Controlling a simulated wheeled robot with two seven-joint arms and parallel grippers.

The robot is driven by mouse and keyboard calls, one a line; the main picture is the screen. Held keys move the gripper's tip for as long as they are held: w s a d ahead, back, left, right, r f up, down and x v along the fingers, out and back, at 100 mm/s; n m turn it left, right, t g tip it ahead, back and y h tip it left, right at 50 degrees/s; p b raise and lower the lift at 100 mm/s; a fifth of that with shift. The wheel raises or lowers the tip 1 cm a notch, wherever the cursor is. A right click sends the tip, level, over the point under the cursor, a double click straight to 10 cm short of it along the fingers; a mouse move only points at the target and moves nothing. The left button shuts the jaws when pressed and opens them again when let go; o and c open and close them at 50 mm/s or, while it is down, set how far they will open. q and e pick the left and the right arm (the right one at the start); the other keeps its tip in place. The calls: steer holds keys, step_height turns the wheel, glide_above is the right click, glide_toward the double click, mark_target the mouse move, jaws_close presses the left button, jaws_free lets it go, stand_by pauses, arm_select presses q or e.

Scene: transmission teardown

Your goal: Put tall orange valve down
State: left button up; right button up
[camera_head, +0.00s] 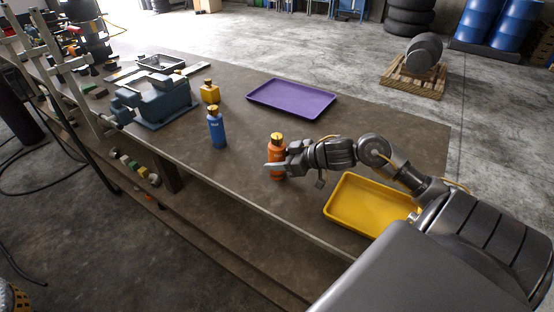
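The tall orange valve (277,142) is bottle-shaped with a gold-coloured cap. It is upright at the middle of the workbench, near its front edge. My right gripper (275,165) reaches it from the right. One finger crosses the front of its body and the gripper looks shut on it; the other finger is hidden behind it. I cannot tell whether its base touches the bench. My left gripper is not in view.
A blue bottle-shaped valve (217,130) stands to the left, with a short yellow part (210,92) behind it. A purple tray (291,98) and a yellow tray (368,205) look empty. A blue-grey housing (155,98) sits farther left. Bench around the orange valve is clear.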

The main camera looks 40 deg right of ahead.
steer(key=o, duration=0.4)
steer(key=shift+o, duration=0.2)
steer(key=shift+r, duration=0.2)
steer(key=shift+s+d, duration=0.15)
steer(key=shift+s, duration=0.15)
steer(key=v, duration=1.1)
steer(key=shift+r, duration=0.2)
steer(key=shift+s, duration=0.1)
